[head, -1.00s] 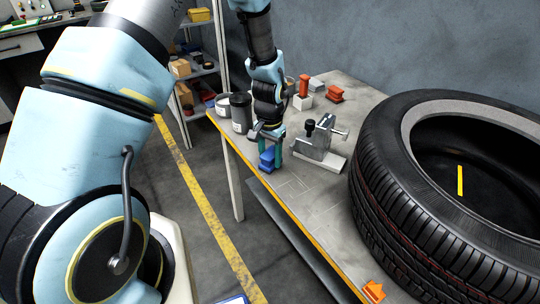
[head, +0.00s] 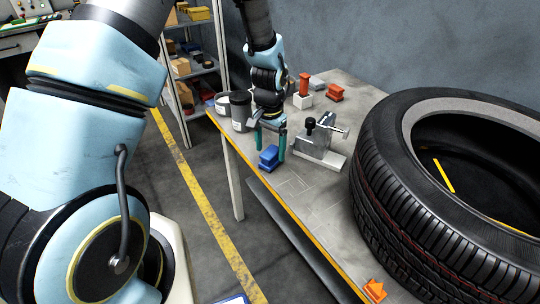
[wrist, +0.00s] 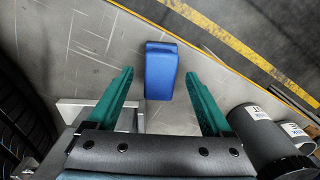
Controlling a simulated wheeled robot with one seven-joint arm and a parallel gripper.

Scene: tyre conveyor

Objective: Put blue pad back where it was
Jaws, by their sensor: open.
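The blue pad (head: 268,156) lies on the grey workbench (head: 315,195) near its yellow front edge, beside faint outlines drawn on the bench top. My gripper (head: 270,146) is above and just behind the pad, with its two green fingers spread. In the wrist view the pad (wrist: 161,70) shows ahead of and between the open fingertips of my gripper (wrist: 160,90), with gaps on both sides. Nothing is held.
A large tyre (head: 400,200) fills the bench's right side. A grey metal fixture (head: 322,142) stands right of my gripper; dark canisters (head: 240,112) stand to its left. Orange parts (head: 335,93) lie behind, and an orange piece (head: 374,290) lies at the front.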

